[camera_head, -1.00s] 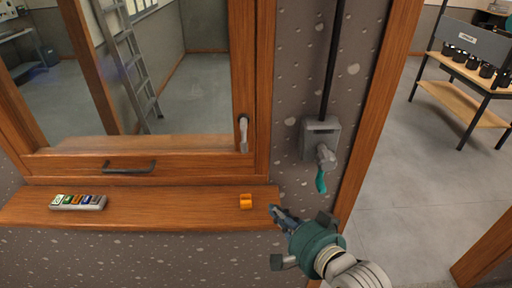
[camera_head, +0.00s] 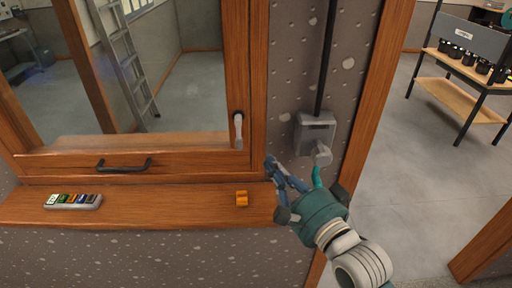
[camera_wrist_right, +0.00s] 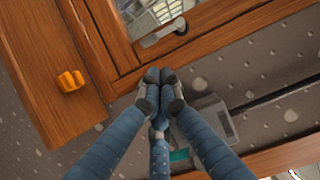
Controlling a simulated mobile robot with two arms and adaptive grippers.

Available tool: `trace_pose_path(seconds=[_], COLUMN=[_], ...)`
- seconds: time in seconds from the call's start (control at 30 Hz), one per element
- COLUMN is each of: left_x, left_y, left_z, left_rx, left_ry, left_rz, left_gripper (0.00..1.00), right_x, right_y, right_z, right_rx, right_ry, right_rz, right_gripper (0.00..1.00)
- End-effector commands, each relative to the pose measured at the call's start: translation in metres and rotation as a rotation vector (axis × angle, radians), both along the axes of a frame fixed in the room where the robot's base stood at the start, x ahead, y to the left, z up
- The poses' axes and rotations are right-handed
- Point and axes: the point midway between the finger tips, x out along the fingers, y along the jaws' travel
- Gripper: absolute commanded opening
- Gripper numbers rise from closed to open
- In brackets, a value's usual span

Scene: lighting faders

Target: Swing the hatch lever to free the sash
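A grey lever handle (camera_head: 238,130) hangs down on the right upright of the wooden window sash (camera_head: 120,163). It also shows in the right wrist view (camera_wrist_right: 163,37), beyond my fingertips. A grey wall box (camera_head: 315,130) with a crank and teal grip (camera_head: 317,178) is mounted right of the window, under a black rod. My right gripper (camera_head: 272,166) is below and right of the lever, beside the wall box and apart from the lever. In the right wrist view its fingertips (camera_wrist_right: 160,78) are drawn together with nothing visible between them. My left gripper is out of view.
The wooden sill (camera_head: 160,207) holds a small orange block (camera_head: 241,198) and a grey strip with coloured keys (camera_head: 73,201). A black pull handle (camera_head: 124,166) is on the sash's lower rail. A doorway with a shelf rack (camera_head: 465,80) is at the right.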

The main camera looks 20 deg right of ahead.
Motion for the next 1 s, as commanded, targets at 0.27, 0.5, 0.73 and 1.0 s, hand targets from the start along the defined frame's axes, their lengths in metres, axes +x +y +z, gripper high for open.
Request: trace_pose_path(seconds=[0.27,0.5,0.73,1.0], left_x=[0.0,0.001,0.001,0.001], left_y=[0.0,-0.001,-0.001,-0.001], left_z=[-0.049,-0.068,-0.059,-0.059], left_rx=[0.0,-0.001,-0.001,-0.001], left_ry=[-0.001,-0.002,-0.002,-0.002], left_rz=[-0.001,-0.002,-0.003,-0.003], left_gripper=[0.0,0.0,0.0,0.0], right_x=[0.03,0.059,0.084,0.089], right_y=[0.005,0.009,0.013,0.014], right_z=[-0.007,-0.001,0.001,0.0], right_rx=[-0.001,-0.002,-0.002,-0.001], right_ry=[-0.008,-0.003,0.001,0.001], right_rz=[0.002,-0.001,-0.002,-0.001], right_gripper=[0.0,0.0,0.0,0.0])
